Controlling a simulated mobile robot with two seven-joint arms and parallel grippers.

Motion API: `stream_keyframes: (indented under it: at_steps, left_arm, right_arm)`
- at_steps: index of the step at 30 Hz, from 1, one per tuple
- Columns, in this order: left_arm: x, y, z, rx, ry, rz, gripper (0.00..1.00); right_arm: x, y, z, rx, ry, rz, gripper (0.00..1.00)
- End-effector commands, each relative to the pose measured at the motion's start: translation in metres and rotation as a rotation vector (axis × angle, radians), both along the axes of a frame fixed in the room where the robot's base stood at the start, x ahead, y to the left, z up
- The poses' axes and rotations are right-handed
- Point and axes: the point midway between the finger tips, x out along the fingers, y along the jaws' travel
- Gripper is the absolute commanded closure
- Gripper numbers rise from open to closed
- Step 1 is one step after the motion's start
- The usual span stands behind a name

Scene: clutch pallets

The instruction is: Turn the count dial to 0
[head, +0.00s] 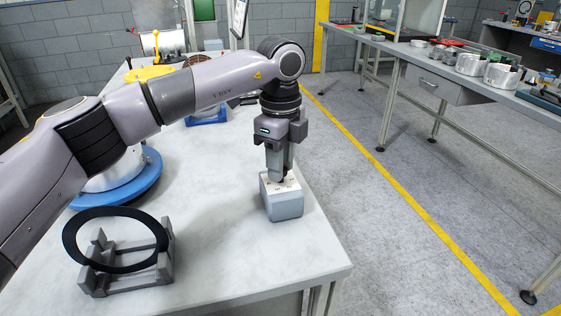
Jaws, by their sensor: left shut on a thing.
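The count dial box (284,205) is a small grey block with a pale, marked top face. It stands on the white table near the right edge. My left gripper (282,180) points straight down onto the top of the box and is shut on the dial knob there. The fingers hide most of the knob, and the number it points to cannot be read. My right gripper is not in view.
On the white table (225,255), a black ring (71,226) rests in a grey stand (130,281). A blue round base (145,186) lies behind my arm, and a yellow-topped fixture (150,73) stands farther back. Open floor lies right of the table, before another workbench (450,62).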

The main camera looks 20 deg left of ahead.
Motion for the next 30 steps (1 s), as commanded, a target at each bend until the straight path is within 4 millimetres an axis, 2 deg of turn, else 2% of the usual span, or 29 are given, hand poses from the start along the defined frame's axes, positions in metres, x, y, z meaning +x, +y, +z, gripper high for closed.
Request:
stream_keyframes:
  at_steps: [19,20,21,22,30]
  left_arm:
    - [0.0012,0.0007,0.0022,0.0,-0.006,0.051,1.0]
    - [0.0012,0.0007,0.0022,0.0,-0.006,0.051,0.61]
    - [0.0012,0.0007,0.0022,0.0,-0.006,0.051,0.48]
    - [0.0011,0.0006,0.0021,0.0,-0.005,0.051,0.45]
    - [0.0005,0.0003,0.0015,0.001,-0.002,0.049,0.45]
  right_arm:
    - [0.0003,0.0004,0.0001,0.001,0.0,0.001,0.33]
    - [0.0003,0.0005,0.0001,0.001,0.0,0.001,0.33]
    - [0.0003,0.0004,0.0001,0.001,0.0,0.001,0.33]
    - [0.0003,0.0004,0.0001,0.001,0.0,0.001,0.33]
    - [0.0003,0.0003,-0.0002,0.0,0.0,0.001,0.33]
